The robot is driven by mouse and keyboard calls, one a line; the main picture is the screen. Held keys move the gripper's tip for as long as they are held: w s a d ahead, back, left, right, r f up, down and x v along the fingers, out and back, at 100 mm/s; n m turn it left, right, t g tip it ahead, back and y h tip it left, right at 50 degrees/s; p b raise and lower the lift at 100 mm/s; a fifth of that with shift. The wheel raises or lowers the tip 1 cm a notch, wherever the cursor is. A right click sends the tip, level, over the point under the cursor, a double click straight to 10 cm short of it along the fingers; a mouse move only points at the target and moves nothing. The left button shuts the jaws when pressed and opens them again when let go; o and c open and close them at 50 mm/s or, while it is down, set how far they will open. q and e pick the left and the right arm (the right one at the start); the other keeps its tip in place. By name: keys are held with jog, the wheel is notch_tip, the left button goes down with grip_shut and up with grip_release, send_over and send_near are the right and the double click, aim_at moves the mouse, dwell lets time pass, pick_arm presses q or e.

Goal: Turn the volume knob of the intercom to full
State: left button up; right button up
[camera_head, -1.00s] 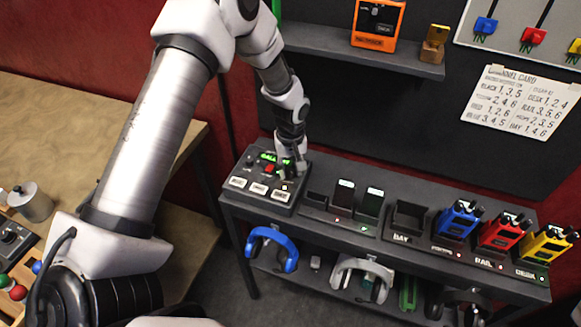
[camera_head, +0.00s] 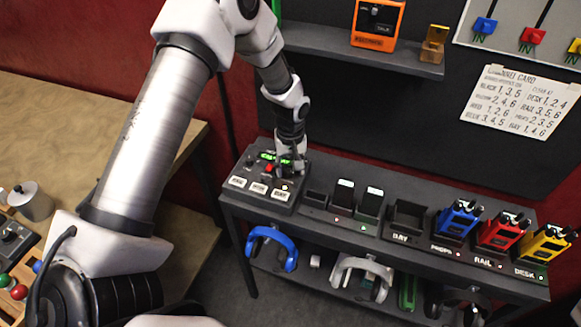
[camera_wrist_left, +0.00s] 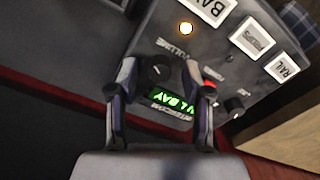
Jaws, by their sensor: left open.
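The intercom (camera_head: 243,195) is a dark box at the left end of the shelf unit, with a green display, a red button and a row of white labelled buttons. In the left wrist view its volume knob (camera_wrist_left: 158,71) is a dark round knob beside the word VOLUME. My left gripper (camera_head: 291,168) is over the right part of the intercom. In the wrist view the left gripper (camera_wrist_left: 165,88) is open, with the knob between its fingers and a gap on both sides. Whether the fingertips reach down to the knob's height is unclear. My right gripper is in neither view.
The red button (camera_wrist_left: 209,87) sits close to one finger, with another dark knob (camera_wrist_left: 234,107) beyond it. A lit lamp (camera_wrist_left: 186,28) is near the volume knob. Right of the intercom stand docked handsets (camera_head: 371,201) and radios (camera_head: 457,219). Headsets (camera_head: 275,248) hang below.

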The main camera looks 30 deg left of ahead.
aim_at(290, 171)
pick_arm(q)
notch_tip(290, 171, up, 12)
dwell(0.3)
jog(key=shift+f, duration=0.15)
